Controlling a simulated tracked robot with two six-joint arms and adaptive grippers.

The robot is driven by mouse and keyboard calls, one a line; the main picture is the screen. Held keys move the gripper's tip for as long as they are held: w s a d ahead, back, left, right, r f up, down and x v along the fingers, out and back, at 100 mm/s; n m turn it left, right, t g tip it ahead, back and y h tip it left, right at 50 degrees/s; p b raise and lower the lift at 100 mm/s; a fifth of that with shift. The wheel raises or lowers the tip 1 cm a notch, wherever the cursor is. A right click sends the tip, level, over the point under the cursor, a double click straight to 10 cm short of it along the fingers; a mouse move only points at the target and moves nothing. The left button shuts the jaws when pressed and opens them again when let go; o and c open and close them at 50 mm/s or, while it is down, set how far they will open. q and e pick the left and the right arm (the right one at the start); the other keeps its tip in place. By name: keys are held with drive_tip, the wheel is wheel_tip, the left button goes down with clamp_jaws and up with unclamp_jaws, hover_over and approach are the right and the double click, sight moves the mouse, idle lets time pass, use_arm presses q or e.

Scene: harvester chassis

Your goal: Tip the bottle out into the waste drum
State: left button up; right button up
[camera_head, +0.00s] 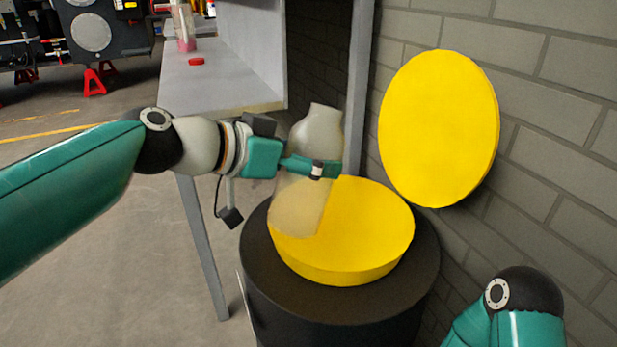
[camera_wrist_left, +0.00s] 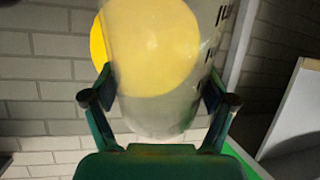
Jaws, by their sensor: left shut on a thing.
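A translucent bottle (camera_head: 318,130) with an open neck is held nearly upright, its neck leaning slightly right. My left gripper (camera_head: 318,169) is shut around its middle. In the left wrist view the bottle (camera_wrist_left: 155,105) stands between both fingers, with dark marks on its side. The black waste drum (camera_head: 350,305) has a yellow basin-like top (camera_head: 370,235). The bottle's base overlaps the basin's left side in the picture; I cannot tell its exact height above it. The round yellow lid (camera_head: 440,128) stands raised behind. My right arm shows at bottom right; its gripper is out of view.
A grey bench (camera_head: 225,90) stands left of the drum, with a red cap (camera_head: 196,61) and a clear container with reddish contents (camera_head: 183,28) on it. A grey post (camera_head: 357,90) and a block wall (camera_head: 560,110) stand close behind the drum.

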use_arm(q)
drive_tip(key=shift+w+d+f+h+b, duration=0.2)
drive_tip(key=shift+d+f+h+b, duration=0.15)
drive_tip(key=shift+b, duration=1.4)
drive_tip(key=shift+w+d+t+h, duration=0.25)
drive_tip(key=shift+w+t+h, duration=0.05)
drive_tip(key=shift+t+h, duration=0.35)
drive_tip(key=shift+w+d+m+t+h, duration=0.4)
drive_tip(key=shift+d+t+h, duration=0.05)
drive_tip(key=shift+h, duration=0.45)
drive_tip(key=shift+s, duration=0.1)
drive_tip(key=shift+a+r+y, duration=0.1)
drive_tip(key=shift+y, duration=0.2)
